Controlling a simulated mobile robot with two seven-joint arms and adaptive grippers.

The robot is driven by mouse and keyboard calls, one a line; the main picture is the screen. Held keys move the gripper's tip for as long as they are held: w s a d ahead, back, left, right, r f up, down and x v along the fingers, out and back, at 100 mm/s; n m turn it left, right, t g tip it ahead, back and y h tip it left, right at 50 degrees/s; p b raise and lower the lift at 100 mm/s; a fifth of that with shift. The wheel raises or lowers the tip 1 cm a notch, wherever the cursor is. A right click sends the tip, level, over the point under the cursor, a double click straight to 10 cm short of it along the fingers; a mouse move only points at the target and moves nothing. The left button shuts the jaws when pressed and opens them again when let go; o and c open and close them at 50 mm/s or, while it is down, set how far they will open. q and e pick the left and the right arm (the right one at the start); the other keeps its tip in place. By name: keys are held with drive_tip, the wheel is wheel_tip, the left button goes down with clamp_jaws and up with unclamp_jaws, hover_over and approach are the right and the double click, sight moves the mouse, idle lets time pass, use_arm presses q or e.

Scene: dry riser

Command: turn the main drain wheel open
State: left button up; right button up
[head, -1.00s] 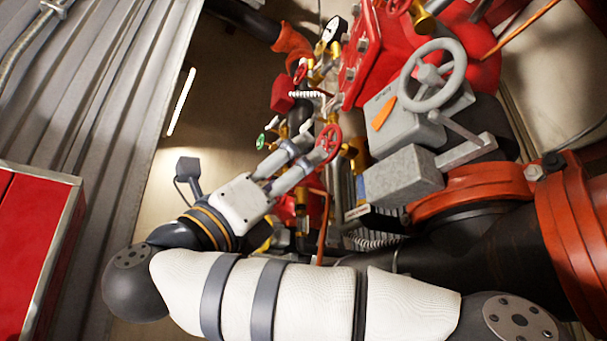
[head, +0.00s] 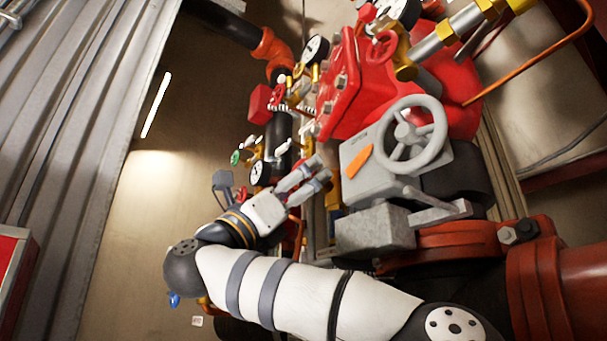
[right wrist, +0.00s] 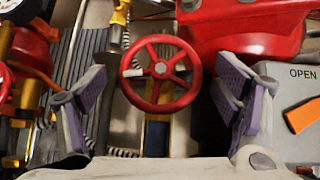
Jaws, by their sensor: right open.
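A red spoked handwheel (right wrist: 161,72) faces the right wrist camera, centred between the two fingers of my right gripper (right wrist: 163,90). The fingers stand apart on either side of the rim, with gaps left and right. I cannot tell how far the wheel lies beyond the tips. In the head view my right gripper (head: 318,172) is beside the grey gearbox, its fingers pointing up and right. I cannot make out this wheel there for certain; the gripper probably covers part of it. My left gripper is not in view.
The grey gearbox (head: 368,155) with a large grey handwheel (head: 411,134) and orange pointer stands close on the right. Other red wheels (head: 382,47), gauges (head: 314,50) and brass fittings crowd the pipes. The floor on the left is open (head: 120,215).

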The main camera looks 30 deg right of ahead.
drive_tip(key=shift+d+r, duration=0.25)
drive_tip(key=shift+r, duration=0.05)
drive_tip(key=c, duration=1.2)
drive_tip(key=shift+o, duration=0.2)
drive_tip(key=shift+s+r+n+t, duration=0.2)
drive_tip(key=shift+n+t, duration=0.4)
drive_tip(key=shift+t, duration=0.1)
drive_tip(key=n+t, duration=0.1)
drive_tip(key=n+t+y, duration=0.1)
drive_tip(key=shift+w+f+n, duration=0.15)
drive_tip(key=shift+n, duration=0.25)
